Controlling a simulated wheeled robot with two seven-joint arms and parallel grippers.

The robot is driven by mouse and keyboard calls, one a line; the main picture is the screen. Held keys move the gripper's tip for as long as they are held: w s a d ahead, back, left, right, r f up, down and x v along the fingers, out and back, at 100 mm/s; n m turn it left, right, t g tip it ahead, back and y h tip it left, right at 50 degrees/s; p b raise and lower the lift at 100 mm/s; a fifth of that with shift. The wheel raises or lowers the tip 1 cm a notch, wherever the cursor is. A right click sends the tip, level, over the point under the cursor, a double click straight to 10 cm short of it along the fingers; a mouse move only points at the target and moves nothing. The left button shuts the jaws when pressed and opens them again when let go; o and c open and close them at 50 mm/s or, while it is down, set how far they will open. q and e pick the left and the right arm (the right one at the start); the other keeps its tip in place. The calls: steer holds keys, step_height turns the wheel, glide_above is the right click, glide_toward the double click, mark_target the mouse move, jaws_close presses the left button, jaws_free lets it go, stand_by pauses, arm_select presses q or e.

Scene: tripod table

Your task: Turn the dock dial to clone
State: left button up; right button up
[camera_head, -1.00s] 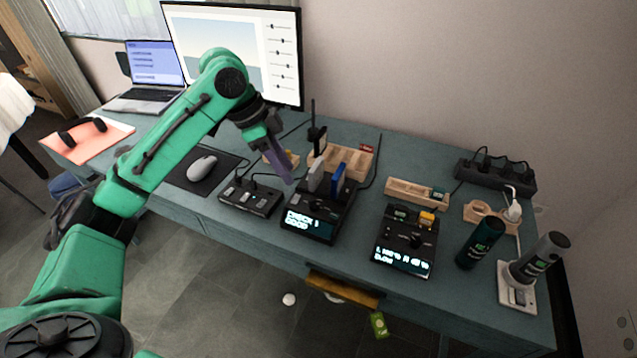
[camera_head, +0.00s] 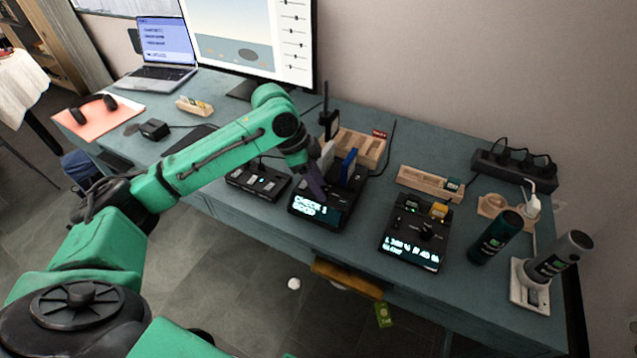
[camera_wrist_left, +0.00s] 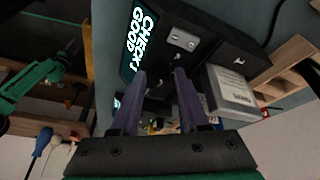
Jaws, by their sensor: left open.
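The dock (camera_head: 303,212) is a black box on the desk with a lit screen reading "CHECK 1 GOOD". A pale drive and a blue drive (camera_head: 347,166) stand upright in it. My left gripper (camera_head: 318,190) is open, with purple fingers pointing down at the dock's front top, left of the drives. In the left wrist view the fingertips (camera_wrist_left: 160,78) are parted over the dock's dark top, beside the screen (camera_wrist_left: 140,42) and a silver plate (camera_wrist_left: 183,39). The dial is not clear; it is dark or hidden between the fingers. My right gripper is not in view.
A second black device (camera_head: 414,238) with a lit screen stands to the right, then dark bottles (camera_head: 495,236). A button box (camera_head: 258,181) sits left of the dock. Wooden trays (camera_head: 360,147) and a power strip (camera_head: 513,165) are behind. An orange-brown drawer (camera_head: 346,278) shows below the desk edge.

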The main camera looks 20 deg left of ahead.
arm_select(q)
jaws_close()
steer(key=shift+r+n+p, duration=0.15)
steer(key=shift+n+p, duration=0.15)
steer(key=shift+p, duration=0.35)
steer(key=n+t+p, duration=0.1)
steer(key=n+p, duration=0.2)
steer(key=p, duration=0.1)
steer(key=n+t+y+p, duration=0.1)
steer(key=n+p, duration=0.1)
steer(key=p, duration=0.3)
steer(key=n+y+p, duration=0.1)
steer(key=n+p, duration=0.2)
steer(key=p, duration=0.1)
steer(key=shift+s+d+r+n+t, duration=0.2)
steer(key=shift+s+d+n+t, duration=0.1)
steer(key=shift+t, duration=0.1)
steer(key=shift+d+f+n+y+p, duration=0.15)
steer(key=shift+n+y+p, duration=0.15)
steer(key=shift+n+p, duration=0.45)
steer(key=shift+a+f+n+y+p, duration=0.1)
steer(key=shift+n+y+p, duration=0.2)
steer(key=shift+n+p, duration=0.45)
jaws_free()
